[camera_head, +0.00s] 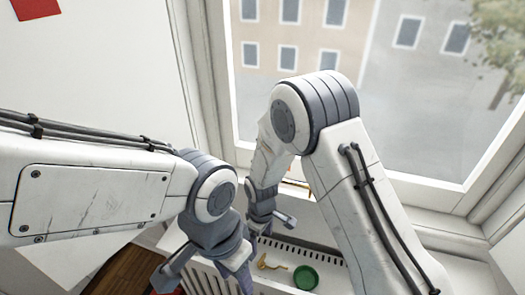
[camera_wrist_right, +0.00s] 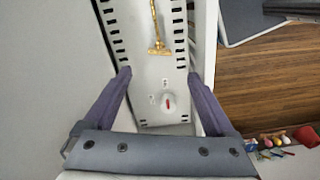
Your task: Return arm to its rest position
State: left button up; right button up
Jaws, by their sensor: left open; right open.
jog(key=s+d+r+m, duration=0.2)
jog(key=s+r, duration=0.8)
jog(key=r, duration=0.1)
jog(key=s+d+r+m+y, duration=0.1)
jog(key=s+d+r+m, duration=0.1)
jog(key=s+r, duration=0.8)
jog(key=shift+s+d+r, duration=0.35)
jog(key=shift+d+r, duration=0.25)
jog(key=shift+r, duration=0.1)
